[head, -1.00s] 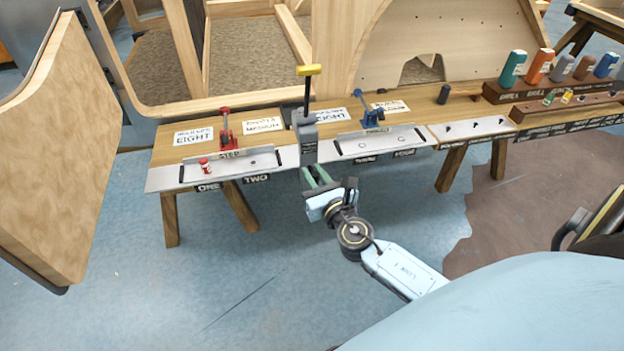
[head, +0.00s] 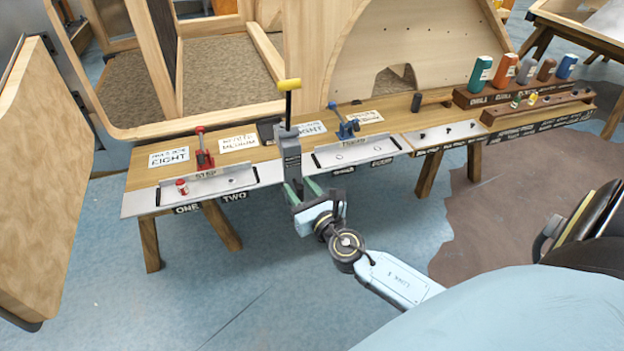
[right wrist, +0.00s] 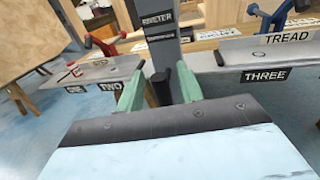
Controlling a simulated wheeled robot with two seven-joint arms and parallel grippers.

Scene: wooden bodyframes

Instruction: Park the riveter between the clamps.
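The riveter (head: 292,163) is a tall grey tool with a black stem and a yellow handle on top. It stands upright at the bench's front edge, between the red clamp (head: 204,155) on the left and the blue clamp (head: 346,126) on the right. My right gripper (head: 304,188) has its green fingers on both sides of the riveter's lower body. In the right wrist view the riveter (right wrist: 160,35) sits between the fingertips, which look pressed against it. I cannot tell whether its base touches the bench. My left gripper is not in view.
The wooden bench (head: 405,125) carries metal plates, paper labels, a small red-and-white can (head: 182,187) and a hammer (head: 430,101). A bottle rack (head: 490,94) stands at the right end. A wooden panel (head: 45,180) stands at left. The floor in front is clear.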

